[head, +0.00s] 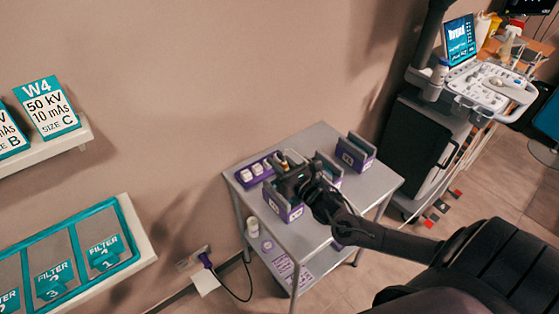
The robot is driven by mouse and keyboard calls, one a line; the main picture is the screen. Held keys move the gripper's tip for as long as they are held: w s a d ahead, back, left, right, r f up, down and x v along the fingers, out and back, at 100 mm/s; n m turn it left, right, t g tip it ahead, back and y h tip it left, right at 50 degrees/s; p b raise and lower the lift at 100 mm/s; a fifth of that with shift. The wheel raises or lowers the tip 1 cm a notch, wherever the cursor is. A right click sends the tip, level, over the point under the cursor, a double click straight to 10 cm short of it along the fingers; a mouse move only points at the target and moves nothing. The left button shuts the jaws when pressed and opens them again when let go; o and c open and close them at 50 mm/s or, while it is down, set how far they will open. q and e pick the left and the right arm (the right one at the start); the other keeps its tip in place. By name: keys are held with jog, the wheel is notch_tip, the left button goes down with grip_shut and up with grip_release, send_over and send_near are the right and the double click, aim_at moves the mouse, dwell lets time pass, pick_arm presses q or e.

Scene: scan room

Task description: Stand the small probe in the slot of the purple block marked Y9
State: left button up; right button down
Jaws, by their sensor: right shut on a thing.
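My right gripper (288,180) is over the grey trolley top (318,140), at the near-left purple block (288,212). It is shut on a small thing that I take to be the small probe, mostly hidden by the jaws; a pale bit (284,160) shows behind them. I cannot tell whether the probe touches the block. Another purple block (335,182) stands in the middle, partly behind my wrist, and a slotted purple block (355,154) stands at the far right. The block marks are too small to read, so I cannot tell which is Y9. My left gripper is not in view.
A purple holder with white pieces (247,180) is at the trolley's left edge. An ultrasound machine (490,90) stands to the right. Wall shelves with cards and filters (147,250) are at left.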

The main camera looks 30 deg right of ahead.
jog(key=shift+f+b, duration=0.35)
jog(key=shift+f, duration=0.3)
dwell(0.7)
jog(key=c, duration=1.2)
grip_release()
jog(key=shift+o, duration=0.2)
jog(key=shift+f, duration=0.1)
jog(key=s, duration=0.7)
jog(key=shift+s+d+b, duration=0.3)
jog(key=shift+s+b, duration=0.05)
jog(key=shift+s, duration=0.05)
jog(key=shift+s, duration=0.1)
